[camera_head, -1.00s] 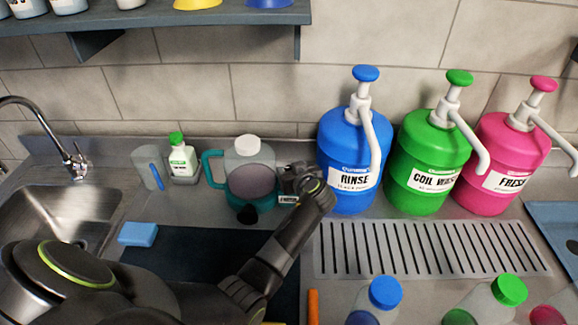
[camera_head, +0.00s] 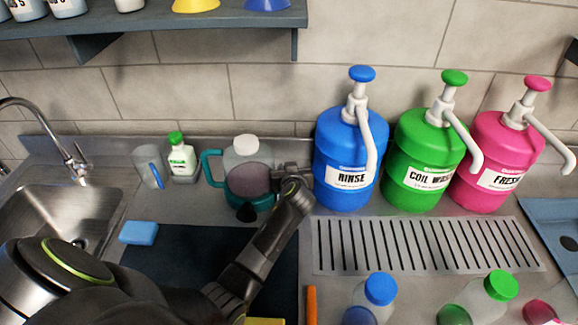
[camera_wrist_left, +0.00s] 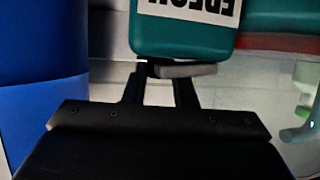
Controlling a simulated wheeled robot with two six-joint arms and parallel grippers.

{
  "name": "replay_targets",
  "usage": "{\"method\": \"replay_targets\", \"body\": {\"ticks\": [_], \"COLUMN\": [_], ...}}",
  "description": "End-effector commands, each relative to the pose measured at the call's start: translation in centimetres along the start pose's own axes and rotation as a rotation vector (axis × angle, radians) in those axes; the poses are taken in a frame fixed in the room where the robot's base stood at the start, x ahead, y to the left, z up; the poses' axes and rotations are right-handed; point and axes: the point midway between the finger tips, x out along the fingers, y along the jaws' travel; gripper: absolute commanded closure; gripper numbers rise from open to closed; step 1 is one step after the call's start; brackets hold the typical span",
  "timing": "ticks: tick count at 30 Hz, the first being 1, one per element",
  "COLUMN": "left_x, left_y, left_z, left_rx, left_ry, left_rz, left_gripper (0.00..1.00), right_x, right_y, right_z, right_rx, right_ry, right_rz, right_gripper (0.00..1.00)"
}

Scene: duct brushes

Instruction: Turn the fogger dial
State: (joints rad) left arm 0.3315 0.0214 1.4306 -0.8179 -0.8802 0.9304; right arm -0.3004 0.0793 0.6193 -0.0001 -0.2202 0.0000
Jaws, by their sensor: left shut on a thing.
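The fogger (camera_head: 262,201), a teal body with a handle on its left, a clear tank and a white cap, stands upright near the back wall. Its teal body with an upside-down label also fills the top of the left wrist view (camera_wrist_left: 185,36). My left gripper (camera_head: 280,171) is at the fogger's right side. In the wrist view its fingers (camera_wrist_left: 160,76) are shut on a small grey part under the teal body, which looks like the fogger dial (camera_wrist_left: 190,70). The dial is mostly hidden in the head view. My right gripper is not in view.
The blue rinse jug (camera_head: 346,160) stands close to the right of my left gripper. Green (camera_head: 424,160) and pink (camera_head: 492,160) jugs stand farther right. A small green-capped bottle (camera_head: 182,158) and a clear cup (camera_head: 150,166) stand left of the fogger. A blue sponge (camera_head: 139,232) lies near the sink.

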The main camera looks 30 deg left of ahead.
Motion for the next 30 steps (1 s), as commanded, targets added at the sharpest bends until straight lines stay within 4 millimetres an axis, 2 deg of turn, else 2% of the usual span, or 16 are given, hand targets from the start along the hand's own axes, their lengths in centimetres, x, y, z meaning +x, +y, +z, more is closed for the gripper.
{"method": "replay_targets", "body": {"ticks": [11, 12, 16, 25, 30], "left_x": [-0.02, -0.02, -0.02, 0.02, 0.13], "left_y": [-0.03, -0.03, -0.03, 0.00, 0.22], "left_z": [-0.19, -0.19, -0.15, 0.00, 0.20], "left_rx": [0.010, 0.010, 0.010, 0.005, -0.021], "left_ry": [0.006, 0.006, 0.005, 0.002, -0.001], "left_rz": [0.026, 0.025, 0.025, 0.015, -0.051], "left_gripper": [0.98, 0.71, 0.54, 0.53, 0.53], "right_x": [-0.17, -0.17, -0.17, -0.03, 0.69], "right_y": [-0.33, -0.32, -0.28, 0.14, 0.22], "right_z": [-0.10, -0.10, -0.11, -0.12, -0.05], "right_rx": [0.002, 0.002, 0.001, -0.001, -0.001], "right_ry": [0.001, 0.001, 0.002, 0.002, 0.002], "right_rz": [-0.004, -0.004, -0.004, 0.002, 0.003], "right_gripper": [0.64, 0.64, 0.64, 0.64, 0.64]}}
